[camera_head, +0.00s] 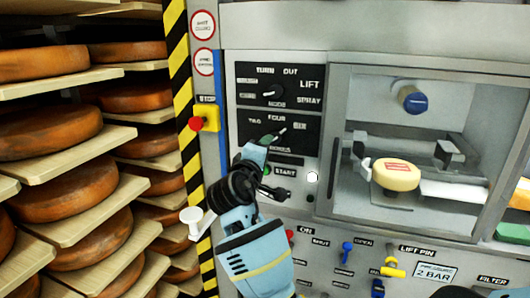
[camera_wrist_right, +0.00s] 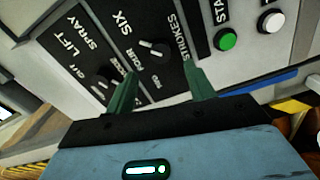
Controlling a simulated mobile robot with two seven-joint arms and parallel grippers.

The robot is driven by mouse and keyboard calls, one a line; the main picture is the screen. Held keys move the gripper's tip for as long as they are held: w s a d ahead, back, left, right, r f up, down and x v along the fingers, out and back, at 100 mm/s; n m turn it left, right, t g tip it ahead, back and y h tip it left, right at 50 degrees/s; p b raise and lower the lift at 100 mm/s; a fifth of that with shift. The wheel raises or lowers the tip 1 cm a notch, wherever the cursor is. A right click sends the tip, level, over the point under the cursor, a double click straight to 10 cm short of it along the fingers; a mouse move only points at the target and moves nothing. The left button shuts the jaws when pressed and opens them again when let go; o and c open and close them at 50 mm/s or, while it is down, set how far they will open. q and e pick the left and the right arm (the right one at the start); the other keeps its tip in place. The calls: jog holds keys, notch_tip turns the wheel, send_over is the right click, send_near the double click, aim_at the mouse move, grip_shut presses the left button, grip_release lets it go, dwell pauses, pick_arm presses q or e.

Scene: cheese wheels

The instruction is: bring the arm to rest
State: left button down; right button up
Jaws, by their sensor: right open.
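My right arm (camera_head: 255,255) rises from the bottom middle of the head view, its gripper (camera_head: 270,142) in front of the lower dial panel. In the right wrist view the gripper (camera_wrist_right: 160,72) has its two green fingers apart, with nothing between them. The strokes dial (camera_wrist_right: 152,48) shows just beyond and between the fingertips; I cannot tell the exact gap to the panel. The lift and spray dial (camera_wrist_right: 103,78) is beside the left finger. The green start button (camera_wrist_right: 227,40) is right of the right finger. My left gripper is in neither view.
Racks of cheese wheels (camera_head: 60,190) fill the left, beside a striped post (camera_head: 181,90) with a red stop button (camera_head: 197,124). A glazed chamber right holds a pale cheese (camera_head: 396,174). Small valves, including a yellow one (camera_head: 393,268), stick out below.

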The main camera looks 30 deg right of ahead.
jog(key=s+a+f+n+y, duration=0.1)
jog(key=s+a+f+y, duration=0.2)
jog(key=f, duration=0.8)
jog(key=s+a+f+y, duration=0.2)
jog(key=s+f+y, duration=0.25)
jog(key=f, duration=0.75)
jog(key=s+a+f+n+y, duration=0.15)
jog(key=s+f, duration=0.25)
jog(key=f, duration=0.7)
jog(key=s+a+f+m+y, duration=0.2)
jog(key=s+f, duration=0.2)
jog(key=s, duration=0.5)
jog(key=s+a+f+m+g+y, duration=0.1)
jog(key=s+f, duration=0.4)
jog(key=s, duration=0.5)
jog(key=s+a+f+m+g+y, duration=0.1)
jog(key=s+a+f+m+y, duration=0.2)
jog(key=s, duration=0.6)
notch_tip(320, 180, down, 2)
jog(key=shift+s+a+f+y, duration=0.1)
jog(key=shift+s+a+y, duration=0.1)
jog(key=shift+a+y, duration=0.25)
